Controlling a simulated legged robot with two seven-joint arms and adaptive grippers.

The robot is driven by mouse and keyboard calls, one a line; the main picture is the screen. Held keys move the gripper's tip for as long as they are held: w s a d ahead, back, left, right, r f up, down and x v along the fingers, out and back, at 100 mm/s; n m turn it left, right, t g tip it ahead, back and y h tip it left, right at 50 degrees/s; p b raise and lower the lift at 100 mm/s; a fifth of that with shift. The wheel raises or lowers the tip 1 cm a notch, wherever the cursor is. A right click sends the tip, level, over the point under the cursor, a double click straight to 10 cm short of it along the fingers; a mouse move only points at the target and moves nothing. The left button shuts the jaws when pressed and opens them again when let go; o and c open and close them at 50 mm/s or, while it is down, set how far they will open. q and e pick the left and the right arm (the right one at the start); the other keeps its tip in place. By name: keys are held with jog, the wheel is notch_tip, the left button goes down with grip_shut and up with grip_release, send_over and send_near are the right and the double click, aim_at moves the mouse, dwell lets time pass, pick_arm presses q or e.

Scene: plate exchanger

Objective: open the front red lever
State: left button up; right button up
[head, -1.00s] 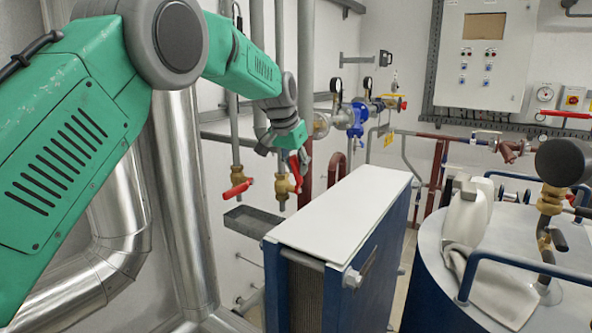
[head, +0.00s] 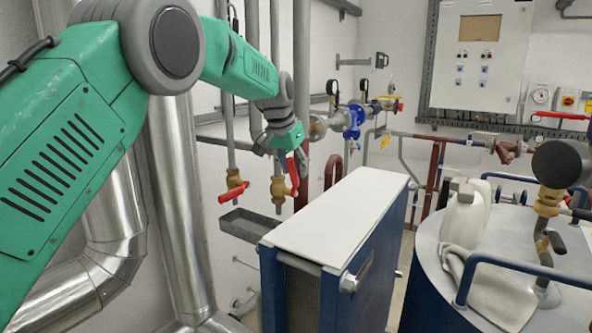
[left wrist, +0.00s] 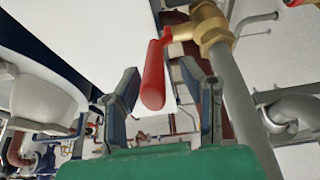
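A red lever (head: 293,177) sits on a brass valve (head: 279,190) on a vertical grey pipe in the head view. My left gripper (head: 290,150) is at this lever, partly hiding its upper end. In the left wrist view the red lever (left wrist: 153,76) points toward the camera, between the two spread fingers of my left gripper (left wrist: 165,92). The brass valve (left wrist: 211,25) is beyond it at the top. The fingers look apart from the lever. A second red lever (head: 233,192) is on the neighbouring pipe to the left. My right gripper is not in view.
A plate exchanger with a white top (head: 335,215) stands just right of the valves. A grey trough (head: 250,224) is below them. A blue tank (head: 425,290) with rails and a white jug (head: 465,215) stands at the right.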

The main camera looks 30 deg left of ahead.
pick_arm(q)
jog(key=v, duration=1.1)
jog(key=shift+r, duration=0.25)
jog(key=shift+w, duration=0.15)
